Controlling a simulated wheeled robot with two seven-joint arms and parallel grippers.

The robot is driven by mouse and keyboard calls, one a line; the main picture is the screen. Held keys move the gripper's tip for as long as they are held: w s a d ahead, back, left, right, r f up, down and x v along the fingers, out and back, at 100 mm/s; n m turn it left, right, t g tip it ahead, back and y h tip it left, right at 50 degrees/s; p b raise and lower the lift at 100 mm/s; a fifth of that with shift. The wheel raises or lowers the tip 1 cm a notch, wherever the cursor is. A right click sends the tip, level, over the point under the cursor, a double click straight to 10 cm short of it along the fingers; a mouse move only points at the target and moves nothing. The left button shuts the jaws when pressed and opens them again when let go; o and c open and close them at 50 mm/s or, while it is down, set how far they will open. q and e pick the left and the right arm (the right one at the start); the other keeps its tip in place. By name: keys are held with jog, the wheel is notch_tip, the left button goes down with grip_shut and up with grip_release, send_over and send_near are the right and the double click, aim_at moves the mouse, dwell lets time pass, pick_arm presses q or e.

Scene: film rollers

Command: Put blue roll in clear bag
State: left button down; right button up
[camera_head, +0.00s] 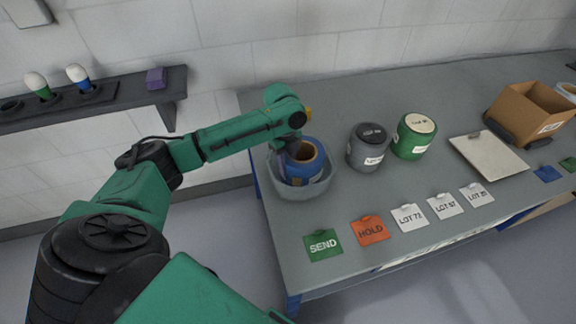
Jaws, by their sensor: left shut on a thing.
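The blue roll (306,167) has a tan core and stands inside the clear bag (287,189), an open, see-through container at the table's left end. The bag's rim surrounds the lower part of the roll. My left gripper (291,150) is at the roll's upper left edge, shut on it. The fingertips are small and partly hidden by the wrist. Whether the roll touches the bag's bottom cannot be told. My right gripper is out of view.
A grey roll (367,150) and a green roll (413,137) stand to the right. SEND (323,245), HOLD (370,231) and several LOT cards (409,217) line the front edge. A white board (489,156) and a cardboard box (527,112) are farther right. A wall shelf (130,91) is left.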

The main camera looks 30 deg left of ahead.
pick_arm(q)
jog(key=c, duration=0.7)
grip_release()
jog(key=shift+s, duration=0.1)
jog(key=shift+r, duration=0.1)
jog(key=shift+r, duration=0.4)
jog(key=r, duration=0.3)
jog(key=r+b, duration=0.1)
jog(key=r, duration=0.3)
jog(key=a+r, duration=0.1)
jog(key=r, duration=0.3)
jog(key=shift+w+a+b, duration=0.1)
jog(key=shift+w+b, duration=0.2)
